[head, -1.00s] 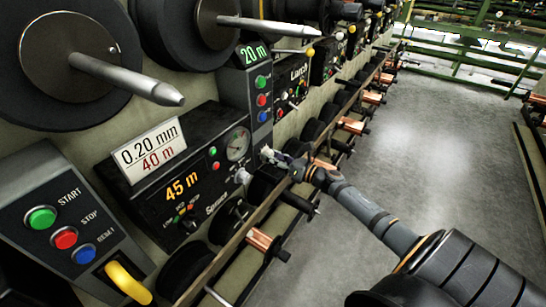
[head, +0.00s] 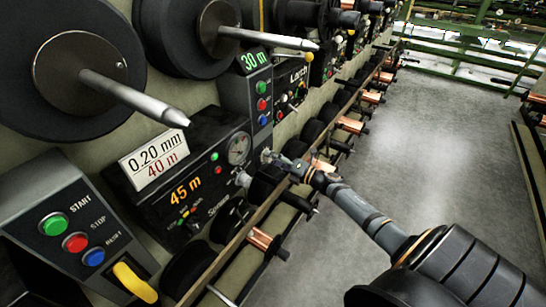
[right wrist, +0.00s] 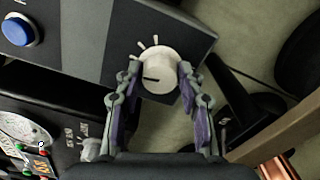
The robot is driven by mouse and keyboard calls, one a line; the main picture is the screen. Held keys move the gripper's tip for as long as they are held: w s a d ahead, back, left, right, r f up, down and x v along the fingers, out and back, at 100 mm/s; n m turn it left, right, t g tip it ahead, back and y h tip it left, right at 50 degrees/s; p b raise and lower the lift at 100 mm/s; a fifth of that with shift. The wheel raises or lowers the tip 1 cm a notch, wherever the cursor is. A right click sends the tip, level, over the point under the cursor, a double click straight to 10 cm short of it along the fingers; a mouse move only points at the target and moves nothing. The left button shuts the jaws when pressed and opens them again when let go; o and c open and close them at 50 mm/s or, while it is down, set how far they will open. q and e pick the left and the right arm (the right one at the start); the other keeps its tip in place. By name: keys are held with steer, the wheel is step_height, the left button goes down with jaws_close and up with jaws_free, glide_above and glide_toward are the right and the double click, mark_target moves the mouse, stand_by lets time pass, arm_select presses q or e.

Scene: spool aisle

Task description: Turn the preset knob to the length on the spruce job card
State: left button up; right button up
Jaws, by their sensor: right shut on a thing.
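The job card (head: 153,157), reading 0.20 mm and 40 m, stands on the Spruce panel (head: 211,135), whose own orange display (head: 185,190) reads 45 m. On the narrow grey panel beside it, a green display (head: 252,60) reads 30 m above green, red and blue buttons. My right gripper (head: 272,160) is shut on the pale round knob (right wrist: 157,75) below that panel's blue button (right wrist: 17,31). In the right wrist view, one finger lies on each side of the knob; its dark pointer line points left, with tick marks around it. My left gripper is not in view.
The Larch panel (head: 292,92) stands just beyond. A small pale knob (head: 243,179) on the Spruce panel is close to my right gripper. A wooden rail (head: 232,247) and copper spools (head: 263,240) lie below. The grey floor (head: 420,150) is clear.

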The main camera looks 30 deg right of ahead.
steer(key=shift+f+m+p, duration=0.15)
steer(key=shift+m+p, duration=2.6)
steer(key=shift+m, duration=4.15)
steer(key=o, duration=1.2)
steer(key=shift+s, duration=0.1)
steer(key=v, duration=1.2)
steer(key=shift+f, duration=0.1)
